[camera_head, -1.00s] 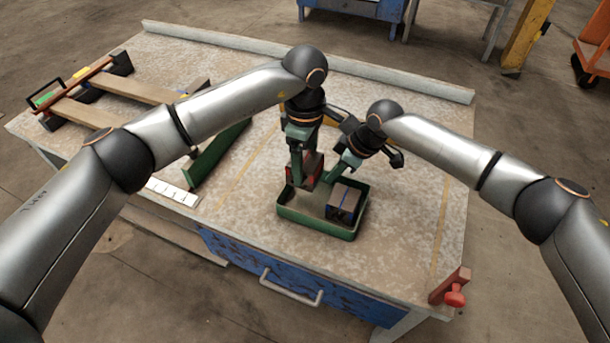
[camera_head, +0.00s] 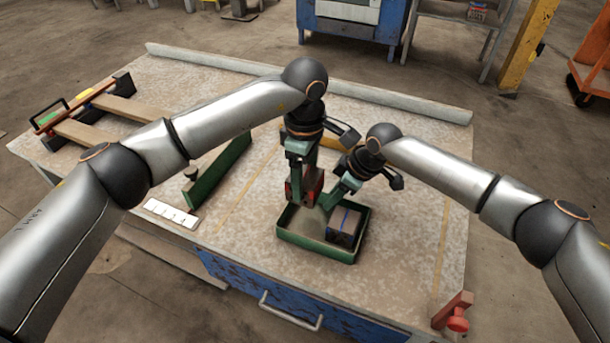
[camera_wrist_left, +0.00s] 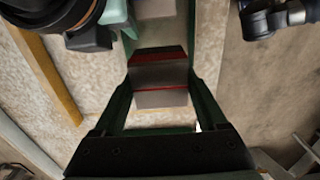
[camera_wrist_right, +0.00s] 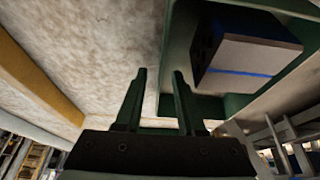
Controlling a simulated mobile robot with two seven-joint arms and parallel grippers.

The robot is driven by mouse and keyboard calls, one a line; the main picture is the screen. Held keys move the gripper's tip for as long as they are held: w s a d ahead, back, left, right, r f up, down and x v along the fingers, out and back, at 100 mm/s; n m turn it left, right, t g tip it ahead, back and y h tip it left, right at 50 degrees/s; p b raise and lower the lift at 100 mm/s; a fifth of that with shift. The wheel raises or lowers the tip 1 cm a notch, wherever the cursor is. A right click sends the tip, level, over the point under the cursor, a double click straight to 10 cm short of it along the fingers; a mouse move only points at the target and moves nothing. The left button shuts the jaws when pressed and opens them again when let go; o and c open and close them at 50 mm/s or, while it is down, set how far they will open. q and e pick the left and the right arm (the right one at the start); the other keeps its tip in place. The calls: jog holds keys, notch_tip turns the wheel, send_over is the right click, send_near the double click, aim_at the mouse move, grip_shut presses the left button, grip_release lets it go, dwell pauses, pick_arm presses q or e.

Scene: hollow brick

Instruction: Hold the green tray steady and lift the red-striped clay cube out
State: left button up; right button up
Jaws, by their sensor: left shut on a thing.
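The green tray (camera_head: 316,250) stands on the table's near middle. The dark, red-striped clay cube (camera_head: 305,190) is at its back left, and its red stripes show in the left wrist view (camera_wrist_left: 159,74). My left gripper (camera_head: 303,180) points down and is shut on this cube. How high it hangs over the tray floor is hard to tell. My right gripper (camera_wrist_right: 160,80) is at the tray's back rim with its fingers apart; whether they straddle the wall is unclear. A blue-striped cube (camera_head: 345,224) sits in the tray's right part, also in the right wrist view (camera_wrist_right: 247,52).
A green upright bar (camera_head: 220,172) and a white marked strip (camera_head: 171,213) lie left of the tray. A wooden rack (camera_head: 100,115) is at the far left. A red clamp (camera_head: 455,312) sits on the front right edge. The table right of the tray is clear.

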jog(key=v, duration=1.2)
